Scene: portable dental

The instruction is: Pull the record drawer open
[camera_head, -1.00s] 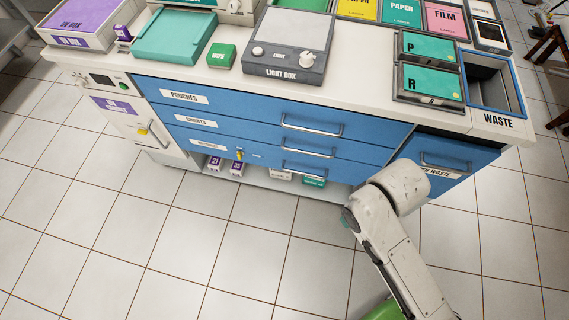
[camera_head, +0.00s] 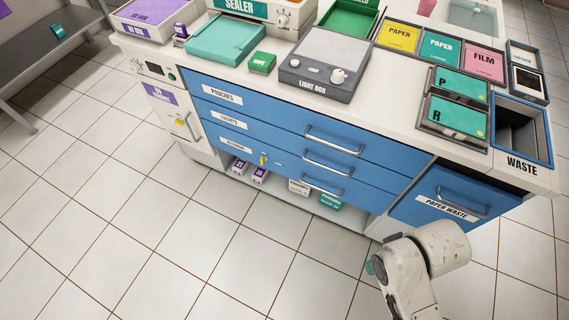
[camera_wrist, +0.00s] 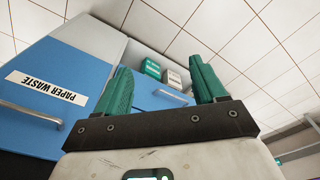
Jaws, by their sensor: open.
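A blue cabinet has three stacked drawers. The bottom one (camera_head: 285,172) is shut, with a silver bar handle (camera_head: 323,186), a yellow key-like piece (camera_head: 264,159) and a white label too blurred to read surely. The drawers above read POUCHES (camera_head: 222,96) and CHARTS (camera_head: 229,120), both shut. My gripper (camera_wrist: 158,66) is open and empty in the wrist view, its green fingers wide apart. A blue drawer front with a silver handle (camera_wrist: 170,97) shows beyond and between the fingers, apart from them. My gripper's fingers are not clearly seen in the head view.
The PAPER WASTE front (camera_head: 448,202) is right of the drawers, near my arm; it also shows at left in the wrist view (camera_wrist: 45,95). Small boxes (camera_head: 330,200) stand on the low shelf under the drawers. The tiled floor in front is clear.

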